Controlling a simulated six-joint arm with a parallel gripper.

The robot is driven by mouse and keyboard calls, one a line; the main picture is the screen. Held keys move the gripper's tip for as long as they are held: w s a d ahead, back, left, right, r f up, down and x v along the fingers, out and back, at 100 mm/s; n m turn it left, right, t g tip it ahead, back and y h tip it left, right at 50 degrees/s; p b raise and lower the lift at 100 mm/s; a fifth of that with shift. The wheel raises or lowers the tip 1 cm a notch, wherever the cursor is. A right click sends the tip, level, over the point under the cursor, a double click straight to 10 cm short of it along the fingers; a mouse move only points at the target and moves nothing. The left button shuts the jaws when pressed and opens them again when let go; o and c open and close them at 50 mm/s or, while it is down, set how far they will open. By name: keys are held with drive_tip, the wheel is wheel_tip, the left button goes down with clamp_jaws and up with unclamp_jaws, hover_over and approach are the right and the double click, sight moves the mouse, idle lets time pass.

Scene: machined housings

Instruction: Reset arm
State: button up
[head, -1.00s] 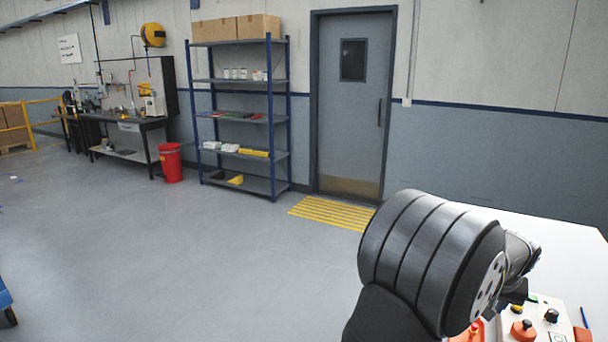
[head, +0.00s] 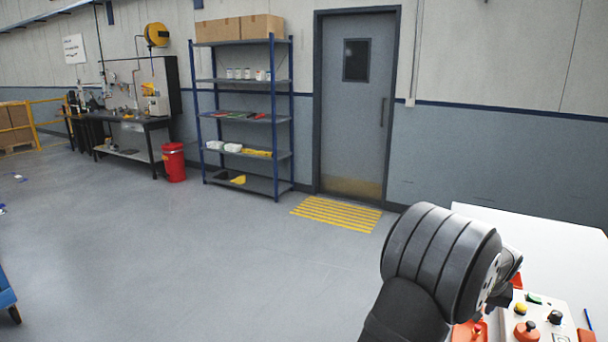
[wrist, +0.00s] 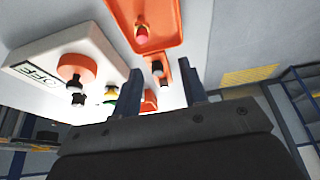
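My gripper (wrist: 159,68) shows in the wrist view with its two dark fingers apart and nothing held between them. In the head view, my arm's dark rounded link hides most of it. A light control box (head: 540,318) stands on the white table (head: 550,245) at the lower right. It carries an orange-red button (head: 526,331), a black knob (head: 555,317), a yellow button (head: 521,309) and a green switch (head: 534,298). The wrist view shows the box, tilted, with an "OFF" label (wrist: 38,75), beyond the fingers and to the left.
An orange tray (wrist: 165,35) lies beside the box, with a small pink-tipped object on it. A blue pen-like stick (head: 588,319) lies on the table. Farther off are a shelf rack (head: 243,118), a door (head: 355,150) and a red bin (head: 174,163). The floor between is clear.

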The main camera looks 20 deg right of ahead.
drive_tip(key=w+a+f+n+y, duration=0.1)
drive_tip(key=w+a+f+n, duration=0.15)
drive_tip(key=w+a, duration=0.85)
drive_tip(key=w+a+f+n, duration=0.1)
drive_tip(key=w+a+f, duration=0.2)
drive_tip(key=w+a, duration=0.8)
drive_tip(key=w+a+f+n+y, duration=0.1)
drive_tip(key=a+f+n, duration=0.1)
drive_tip(key=a, duration=1.4)
drive_tip(key=w+a+f+n+t, duration=0.1)
drive_tip(key=a+f+n, duration=0.1)
drive_tip(key=a, duration=1.4)
drive_tip(key=shift+a+f+y, duration=0.4)
drive_tip(key=shift+f, duration=0.05)
